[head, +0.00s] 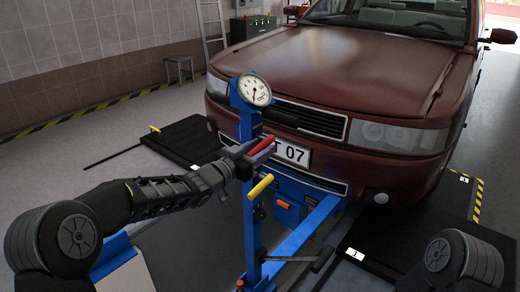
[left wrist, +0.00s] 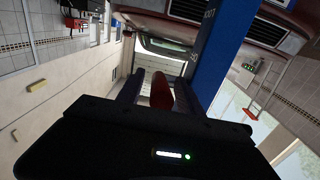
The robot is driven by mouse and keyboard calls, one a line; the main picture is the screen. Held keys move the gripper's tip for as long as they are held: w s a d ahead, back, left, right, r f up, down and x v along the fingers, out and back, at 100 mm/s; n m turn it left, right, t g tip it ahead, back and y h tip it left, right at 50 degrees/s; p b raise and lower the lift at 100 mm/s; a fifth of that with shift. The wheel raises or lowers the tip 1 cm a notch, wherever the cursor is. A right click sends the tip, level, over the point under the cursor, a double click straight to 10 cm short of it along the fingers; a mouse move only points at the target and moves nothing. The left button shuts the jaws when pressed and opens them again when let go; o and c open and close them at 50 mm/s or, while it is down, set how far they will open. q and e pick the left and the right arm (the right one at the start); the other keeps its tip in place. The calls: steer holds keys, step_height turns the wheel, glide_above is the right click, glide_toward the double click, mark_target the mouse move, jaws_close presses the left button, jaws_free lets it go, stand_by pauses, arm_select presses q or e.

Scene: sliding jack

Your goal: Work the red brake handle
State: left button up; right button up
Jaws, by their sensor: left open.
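The red brake handle (head: 263,146) sticks out from the blue upright post (head: 250,215) of the sliding jack, below a round dial gauge (head: 255,90). My left gripper (head: 250,150) is at the red handle, with its fingers open on either side of it. In the left wrist view the red handle (left wrist: 162,92) lies between the two fingers, with the blue post (left wrist: 215,50) close beside it. Whether a finger touches the handle cannot be told. A yellow handle (head: 260,186) sits lower on the post. My right gripper is out of view.
A dark red car (head: 340,70) stands right behind the jack. The jack's blue rail (head: 305,232) runs along the floor under its front. Black ramps (head: 185,140) lie on either side. A stool (head: 179,68) and a ladder stand by the tiled wall.

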arm_select(q)
steer(key=shift+c, duration=0.2)
jaws_close()
stand_by(1.1)
